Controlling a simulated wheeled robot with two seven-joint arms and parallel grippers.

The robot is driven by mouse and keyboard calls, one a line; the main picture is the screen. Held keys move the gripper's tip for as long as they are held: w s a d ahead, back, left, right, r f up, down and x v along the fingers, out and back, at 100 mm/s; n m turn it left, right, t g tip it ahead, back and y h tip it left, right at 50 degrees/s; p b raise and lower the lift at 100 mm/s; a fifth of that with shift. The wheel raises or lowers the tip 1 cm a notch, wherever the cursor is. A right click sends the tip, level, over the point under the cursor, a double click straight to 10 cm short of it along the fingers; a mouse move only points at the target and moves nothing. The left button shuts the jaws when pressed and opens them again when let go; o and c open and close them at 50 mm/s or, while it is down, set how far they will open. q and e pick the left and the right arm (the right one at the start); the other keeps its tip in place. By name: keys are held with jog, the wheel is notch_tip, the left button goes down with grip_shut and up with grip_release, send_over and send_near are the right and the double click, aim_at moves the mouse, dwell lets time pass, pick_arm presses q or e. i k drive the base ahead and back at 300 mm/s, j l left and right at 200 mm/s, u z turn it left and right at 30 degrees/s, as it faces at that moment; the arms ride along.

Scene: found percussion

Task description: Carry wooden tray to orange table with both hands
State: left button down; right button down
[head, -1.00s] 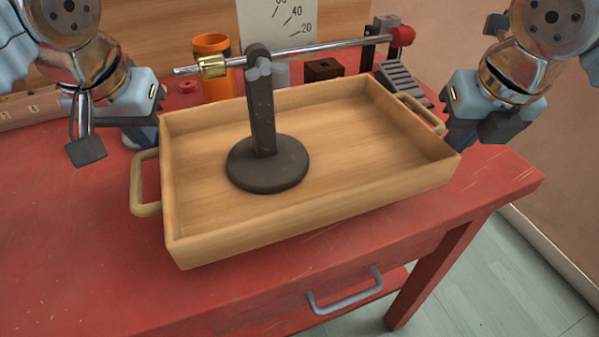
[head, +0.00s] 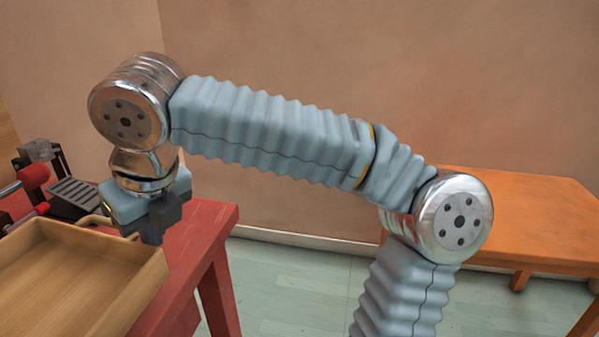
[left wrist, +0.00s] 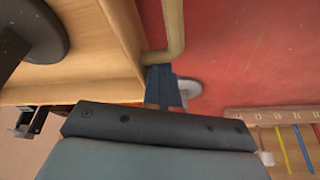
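The wooden tray (head: 75,275) is at the lower left of the head view, over the red table, and partly cut off by the frame. Its right handle (head: 97,220) is beside my right gripper (head: 150,228), which points down near the tray's far right corner. Whether its fingers touch the handle or are open is unclear. In the left wrist view, the tray (left wrist: 90,70) and its other handle (left wrist: 174,25) show, with my left gripper (left wrist: 165,85) close to the handle's end. Its finger gap is unclear. The orange table (head: 540,210) stands at the right, partly behind my right arm.
The dark stand's round base (left wrist: 35,30) is inside the tray. A red-ended rod (head: 32,177) and a grey stepped block (head: 75,197) are behind the tray. The red table (head: 205,230) ends just right of it. Pale floor (head: 290,285) separates the tables.

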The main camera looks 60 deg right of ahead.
aim_at(504, 203)
jog(key=k+l+z, duration=0.1)
jog(key=k+z, duration=0.3)
jog(key=k, duration=0.15)
jog(key=z, duration=1.4)
jog(key=i+l+z, duration=0.45)
jog(key=i+l, duration=0.4)
jog(key=l, duration=0.15)
jog(key=i+l, duration=1)
jog(key=i, duration=0.45)
